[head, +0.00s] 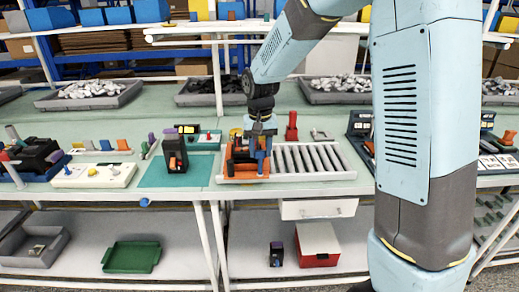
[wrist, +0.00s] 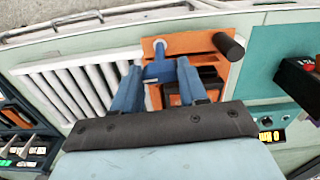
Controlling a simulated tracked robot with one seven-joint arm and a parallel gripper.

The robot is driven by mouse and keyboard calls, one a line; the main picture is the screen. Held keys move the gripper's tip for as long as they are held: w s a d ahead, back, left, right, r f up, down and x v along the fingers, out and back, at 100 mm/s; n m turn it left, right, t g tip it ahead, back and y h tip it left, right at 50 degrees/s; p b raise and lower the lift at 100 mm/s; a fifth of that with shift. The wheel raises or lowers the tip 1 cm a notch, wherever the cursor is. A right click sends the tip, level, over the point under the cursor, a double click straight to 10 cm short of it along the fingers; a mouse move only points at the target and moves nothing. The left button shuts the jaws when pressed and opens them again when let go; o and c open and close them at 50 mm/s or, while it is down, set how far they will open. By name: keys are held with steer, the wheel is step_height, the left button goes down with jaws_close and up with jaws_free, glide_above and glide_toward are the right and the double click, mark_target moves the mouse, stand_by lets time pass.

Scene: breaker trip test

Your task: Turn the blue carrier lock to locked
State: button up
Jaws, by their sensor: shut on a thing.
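The blue carrier lock (wrist: 158,70) is a small blue handle at the edge of the orange carrier (wrist: 190,42) in the wrist view. My gripper (wrist: 160,75) has its two blue fingers on either side of this handle and is shut on it. In the head view my gripper (head: 262,128) reaches down onto the orange carrier (head: 243,177), at the left end of the roller track. The fingers and arm hide most of the lock there, so I cannot tell its exact turn. A dark device sits in the carrier, partly hidden by the fingers.
White rollers (head: 310,158) lie right of the carrier. A red upright part (head: 291,127) stands behind the carrier. A black breaker (head: 174,153) stands on the teal mat (head: 150,178) to the left.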

steer(key=shift+w+m, duration=0.1)
steer(key=shift+m, duration=0.4)
steer(key=o, duration=1.1)
steer(key=shift+c, duration=0.2)
step_height(320, 180, up, 14)
steer(key=shift+f, duration=0.15)
